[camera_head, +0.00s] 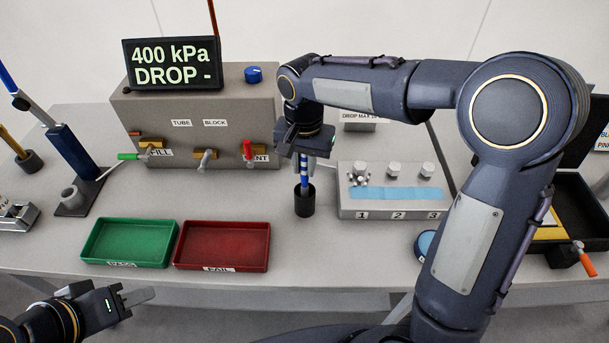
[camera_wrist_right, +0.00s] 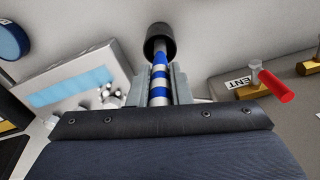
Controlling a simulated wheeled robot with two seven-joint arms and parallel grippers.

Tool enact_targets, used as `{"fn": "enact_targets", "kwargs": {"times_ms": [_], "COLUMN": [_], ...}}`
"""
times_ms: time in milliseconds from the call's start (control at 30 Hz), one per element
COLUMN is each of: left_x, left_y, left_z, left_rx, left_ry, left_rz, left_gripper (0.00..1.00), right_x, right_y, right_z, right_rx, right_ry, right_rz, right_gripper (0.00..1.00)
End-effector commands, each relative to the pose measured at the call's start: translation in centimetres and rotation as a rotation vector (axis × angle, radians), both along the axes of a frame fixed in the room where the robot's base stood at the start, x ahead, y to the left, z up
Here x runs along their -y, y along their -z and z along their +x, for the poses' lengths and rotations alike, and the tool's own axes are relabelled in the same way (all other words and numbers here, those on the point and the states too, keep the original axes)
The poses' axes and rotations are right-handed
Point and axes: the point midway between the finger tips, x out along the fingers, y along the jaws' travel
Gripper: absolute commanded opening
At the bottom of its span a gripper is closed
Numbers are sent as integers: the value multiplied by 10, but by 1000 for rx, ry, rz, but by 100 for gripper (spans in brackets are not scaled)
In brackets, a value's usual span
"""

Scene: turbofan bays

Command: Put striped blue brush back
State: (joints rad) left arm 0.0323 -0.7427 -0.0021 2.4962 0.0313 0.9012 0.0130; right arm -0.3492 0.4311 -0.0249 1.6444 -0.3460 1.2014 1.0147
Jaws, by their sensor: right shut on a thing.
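The striped blue brush (camera_head: 304,172) has blue and white bands and stands upright, its lower end at or in the black cup (camera_head: 304,203). My right gripper (camera_head: 304,158) is above the cup, pointing down, shut on the brush. In the right wrist view the brush (camera_wrist_right: 159,80) lies between the two fingers, and its far end meets the mouth of the black cup (camera_wrist_right: 160,42). I cannot tell how deep it sits. My left gripper (camera_head: 138,296) is low at the left front, away from the brush; its finger gap is not clear.
A grey test box (camera_head: 200,110) with valves and a "400 kPa DROP -" display stands behind. A green tray (camera_head: 130,243) and a red tray (camera_head: 222,246) lie at the front left. A numbered grey block (camera_head: 392,207) stands right of the cup.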

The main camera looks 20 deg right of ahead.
Motion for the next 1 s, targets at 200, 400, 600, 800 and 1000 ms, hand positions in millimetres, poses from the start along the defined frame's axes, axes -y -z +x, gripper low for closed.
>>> {"fn": "enact_targets", "kwargs": {"times_ms": [200,400,600,800,1000], "left_x": [0,0,0,0,0], "left_y": [-3,-3,0,-1,-1], "left_z": [0,0,0,0,0], "left_rx": [0,0,0,0,0], "left_ry": [0,0,0,0,0], "left_rz": [0,0,0,0,0], "left_gripper": [36,36,36,36,36], "right_x": [0,0,0,0,0], "right_y": [30,34,38,37,37], "right_z": [-1,0,0,-1,0], "right_rx": [-5,-1,-1,-2,-2], "right_ry": [-1,0,0,0,0], "right_rz": [-1,1,1,0,0], "right_gripper": [0,0,0,39,39]}}
